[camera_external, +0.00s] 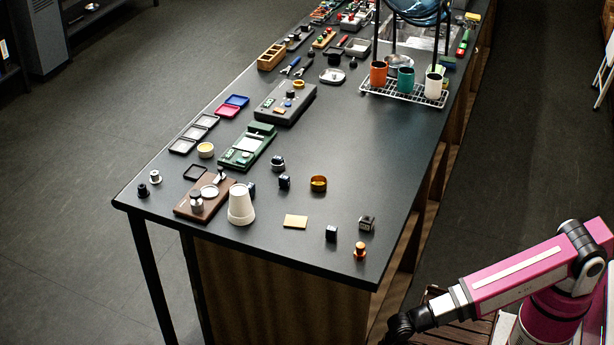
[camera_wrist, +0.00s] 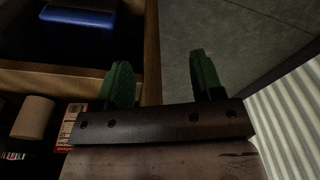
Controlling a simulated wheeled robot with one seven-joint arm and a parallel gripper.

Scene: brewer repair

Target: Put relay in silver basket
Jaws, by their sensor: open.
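My gripper (camera_wrist: 163,82) is open and empty, its two green-padded fingers apart in the wrist view. In the external view my gripper (camera_external: 398,325) is low, off the right side of the dark worktop (camera_external: 300,262), well away from its objects. Small dark blocks stand near the front of the worktop: one at right (camera_external: 367,223), one left of it (camera_external: 331,233), and one farther back (camera_external: 284,182). I cannot tell which thing is the relay. A silver wire rack (camera_external: 412,97) holds cups at the back right; I cannot tell whether it is the silver basket.
A white cup (camera_external: 241,206) stands upside down by a brown board (camera_external: 188,211). Green (camera_external: 247,147) and grey devices (camera_external: 285,104) lie mid-worktop. In the wrist view, wooden compartments hold a blue item (camera_wrist: 78,28) and a tan cylinder (camera_wrist: 33,118); a wooden edge (camera_wrist: 151,50) runs by my fingers.

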